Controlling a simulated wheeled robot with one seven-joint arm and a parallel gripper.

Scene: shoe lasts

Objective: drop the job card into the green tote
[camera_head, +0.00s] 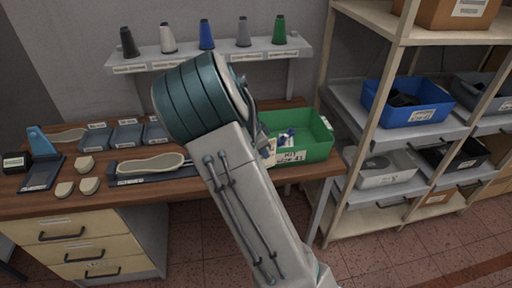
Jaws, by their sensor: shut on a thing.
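The green tote (318,150) stands on the right end of the wooden bench, with a few small white and blue items inside and a white label on its front. My arm crosses the middle of the view and hides most of my gripper (265,138), which is at the tote's left side. A pale cream piece, which looks like the job card (269,154), shows at the gripper, just right of my arm. It overlaps the tote's left front in the picture. Whether it is inside or above the tote cannot be told. The fingertips are not clearly seen.
A wall shelf (150,63) holds several coloured cones behind the bench (120,199). Grey trays (127,136), a shoe-sole shape (150,164) and small pale pieces lie left of my arm. A rack (376,120) with a blue bin (407,103) stands close on the right.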

